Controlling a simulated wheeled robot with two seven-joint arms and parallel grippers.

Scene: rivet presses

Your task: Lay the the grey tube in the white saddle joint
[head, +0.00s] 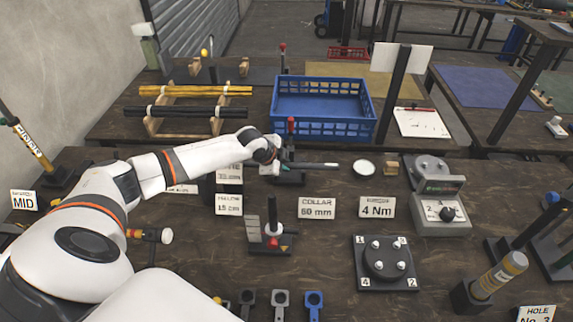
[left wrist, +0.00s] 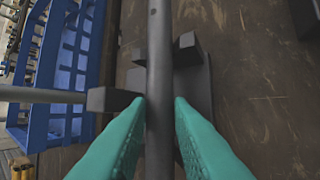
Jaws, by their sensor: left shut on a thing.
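My left gripper (head: 283,163) is at the middle of the bench, beside a dark stand with a red knob (head: 290,125). In the left wrist view its green fingers (left wrist: 160,103) are shut on the grey tube (left wrist: 159,60), one finger on each side. The tube also shows in the head view (head: 312,166), sticking out to the right and roughly level. The tube passes over a dark grey stand with square blocks (left wrist: 187,45); I cannot tell whether it touches them. I cannot make out a white saddle joint for certain. My right gripper is not in view.
A blue crate (head: 320,131) stands behind the gripper. A white round dish (head: 364,168) lies right of the tube. A grey dial box (head: 441,213) is at right.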

